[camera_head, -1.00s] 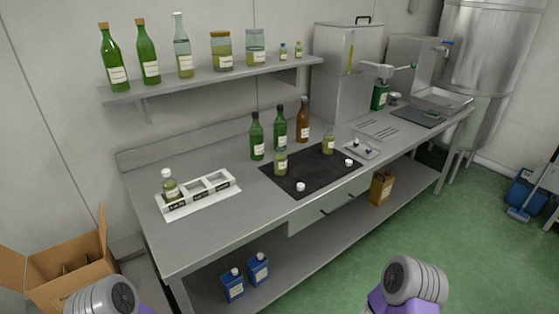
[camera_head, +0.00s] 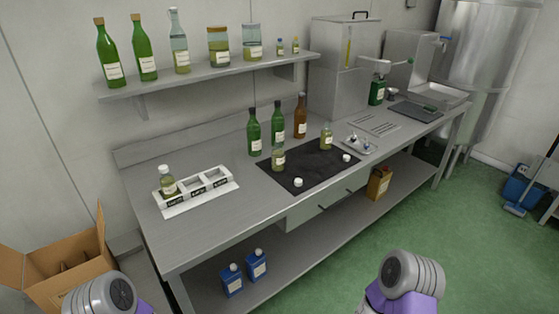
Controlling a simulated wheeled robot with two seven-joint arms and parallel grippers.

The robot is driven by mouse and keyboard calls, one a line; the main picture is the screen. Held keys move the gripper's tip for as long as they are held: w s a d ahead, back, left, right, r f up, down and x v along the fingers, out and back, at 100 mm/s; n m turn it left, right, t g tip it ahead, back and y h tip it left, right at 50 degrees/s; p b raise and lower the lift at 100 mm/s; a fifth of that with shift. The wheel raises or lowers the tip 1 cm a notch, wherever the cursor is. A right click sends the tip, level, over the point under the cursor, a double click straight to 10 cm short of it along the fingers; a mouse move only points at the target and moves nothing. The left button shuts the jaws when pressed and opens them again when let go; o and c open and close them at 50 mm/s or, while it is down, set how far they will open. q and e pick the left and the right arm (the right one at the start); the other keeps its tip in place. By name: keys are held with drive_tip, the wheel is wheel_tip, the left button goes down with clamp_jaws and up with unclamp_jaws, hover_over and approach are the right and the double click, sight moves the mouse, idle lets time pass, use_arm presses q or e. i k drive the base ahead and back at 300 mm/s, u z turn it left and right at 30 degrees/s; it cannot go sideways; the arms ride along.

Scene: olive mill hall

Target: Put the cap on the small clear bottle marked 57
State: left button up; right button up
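Two small clear bottles of yellowish oil stand on the black mat (camera_head: 312,174): a front one (camera_head: 278,159) and one farther back (camera_head: 326,137). A third small bottle (camera_head: 168,184) with a pale top stands in the left slot of the white rack (camera_head: 210,196). The bottle labels are too small to read, so I cannot tell which is marked 57. One white cap (camera_head: 298,182) lies on the mat's front edge and another (camera_head: 346,158) near its right edge. Only purple and grey arm parts of mine show at the bottom; both grippers are out of view.
Green bottles (camera_head: 254,132) and a brown bottle (camera_head: 300,117) stand behind the mat. A small tray (camera_head: 357,145) with small items lies right of it. A shelf (camera_head: 205,80) with bottles hangs above. The bench (camera_head: 190,238) is bare in front of the rack. A cardboard box (camera_head: 65,262) stands at left.

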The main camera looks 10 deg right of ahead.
sight(278, 153)
drive_tip(key=z, duration=1.35)
drive_tip(key=i, duration=1.9)
drive_tip(key=u, duration=2.85)
